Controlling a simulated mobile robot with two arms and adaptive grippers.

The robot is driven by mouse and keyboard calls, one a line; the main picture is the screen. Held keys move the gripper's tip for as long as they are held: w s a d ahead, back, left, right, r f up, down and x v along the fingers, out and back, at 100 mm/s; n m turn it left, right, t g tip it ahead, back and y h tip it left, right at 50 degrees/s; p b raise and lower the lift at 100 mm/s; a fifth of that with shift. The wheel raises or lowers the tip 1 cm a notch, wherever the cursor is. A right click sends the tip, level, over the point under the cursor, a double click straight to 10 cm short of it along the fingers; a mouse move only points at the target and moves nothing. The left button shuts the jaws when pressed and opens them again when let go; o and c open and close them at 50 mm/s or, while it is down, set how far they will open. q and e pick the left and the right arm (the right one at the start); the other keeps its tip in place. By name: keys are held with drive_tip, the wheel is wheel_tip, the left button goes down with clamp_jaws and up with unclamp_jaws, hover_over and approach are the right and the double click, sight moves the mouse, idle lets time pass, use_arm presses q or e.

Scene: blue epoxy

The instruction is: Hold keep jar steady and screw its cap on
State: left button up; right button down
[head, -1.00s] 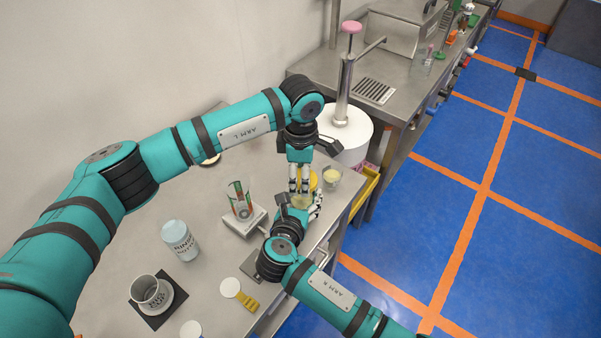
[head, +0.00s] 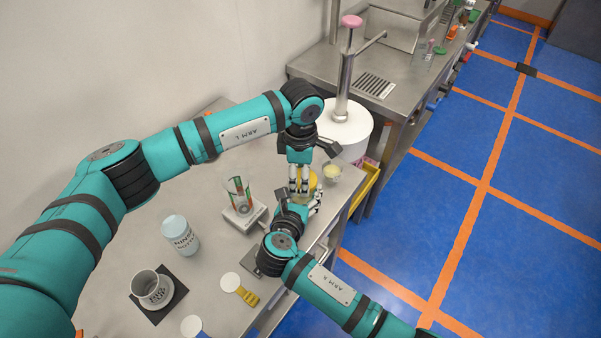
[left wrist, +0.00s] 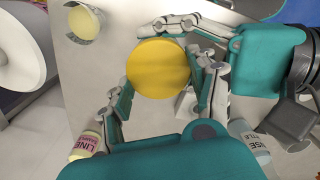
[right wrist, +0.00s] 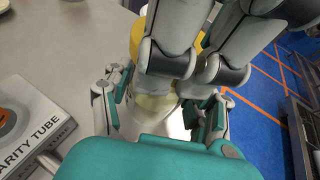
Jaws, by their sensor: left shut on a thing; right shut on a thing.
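The yellow cap (left wrist: 158,68) is round and seen from above in the left wrist view. My left gripper (left wrist: 165,98) is shut on it, with fingers on either side. The cap shows partly between the arms in the head view (head: 313,181). The pale, see-through keep jar (right wrist: 155,104) is below the cap, between the fingers of my right gripper (right wrist: 160,112), which is shut on it. My left fingers hide much of the cap in the right wrist view. The join between cap and jar is hidden, so I cannot tell how far it is threaded.
A small cup with pale yellow contents (head: 332,173) stands just beyond the grippers. A clarity tube stand (head: 243,217) with a glass, a rinse bottle (head: 180,235) and a mug (head: 150,287) stand left. The bench's right edge is close to my right arm.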

use_arm(q)
drive_tip(key=shift+f, duration=0.45)
drive_tip(key=m, duration=0.2)
drive_tip(key=shift+w+m, duration=0.1)
drive_tip(key=shift+m, duration=0.3)
drive_tip(key=shift+o, duration=0.3)
drive_tip(key=m, duration=0.4)
drive_tip(key=shift+w+m, duration=0.1)
drive_tip(key=shift+m, duration=0.3)
drive_tip(key=shift+d+m, duration=0.1)
drive_tip(key=shift+m, duration=0.7)
drive_tip(key=shift+s+d, duration=0.1)
drive_tip(key=shift+s, duration=0.15)
drive_tip(key=o, duration=0.5)
drive_tip(key=shift+c, duration=0.2)
drive_tip(key=o, duration=0.3)
drive_tip(key=shift+w, duration=0.2)
